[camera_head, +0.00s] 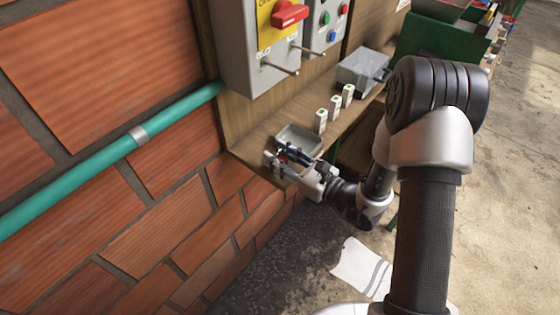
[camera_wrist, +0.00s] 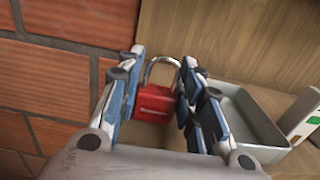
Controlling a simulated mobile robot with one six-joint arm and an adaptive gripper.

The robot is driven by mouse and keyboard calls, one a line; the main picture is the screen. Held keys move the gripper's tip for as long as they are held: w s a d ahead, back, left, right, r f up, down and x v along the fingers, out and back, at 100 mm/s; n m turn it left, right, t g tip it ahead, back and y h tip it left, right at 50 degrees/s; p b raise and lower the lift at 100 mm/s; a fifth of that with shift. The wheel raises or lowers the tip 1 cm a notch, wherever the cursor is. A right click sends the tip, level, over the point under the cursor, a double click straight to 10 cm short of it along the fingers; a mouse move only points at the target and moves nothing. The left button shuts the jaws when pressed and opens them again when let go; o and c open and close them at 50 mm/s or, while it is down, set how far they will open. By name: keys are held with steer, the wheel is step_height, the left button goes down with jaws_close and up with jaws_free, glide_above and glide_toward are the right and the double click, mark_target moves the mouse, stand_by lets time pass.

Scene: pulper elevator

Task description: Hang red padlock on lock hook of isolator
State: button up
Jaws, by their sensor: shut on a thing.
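A red padlock (camera_wrist: 154,102) with a silver shackle is between the two fingers of my gripper (camera_wrist: 160,92) in the wrist view, shackle pointing up. My gripper is shut on it. In the head view my gripper (camera_head: 283,162) is low at the left end of the wooden shelf, by the grey tray, and mostly hides the padlock. The grey isolator box (camera_head: 247,50) with a red rotary handle (camera_head: 290,14) on a yellow plate is on the panel above. A metal lock hook (camera_head: 280,66) sticks out from its lower front, apart from the padlock.
A shallow grey tray (camera_head: 312,136) is on the shelf beside my gripper. A second box with buttons (camera_head: 327,25) adjoins the isolator. A teal pipe (camera_head: 75,180) runs along the brick wall.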

mark_target(281, 149)
step_height(281, 149, up, 9)
steer(key=p, duration=0.3)
steer(key=shift+d, duration=0.1)
steer(key=s+d+f+m+t+h, duration=0.1)
steer(key=d+f+m+t+h, duration=0.1)
steer(key=d+f, duration=0.2)
steer(key=s+d+f+m+t+h, duration=0.1)
steer(key=d+f+m+t+h, duration=0.1)
steer(key=d, duration=0.8)
steer(key=shift+s+d+f+m+t+h+p, duration=0.3)
steer(key=shift+s+d+f+t+h+p, duration=0.1)
steer(key=shift+f+h, duration=0.4)
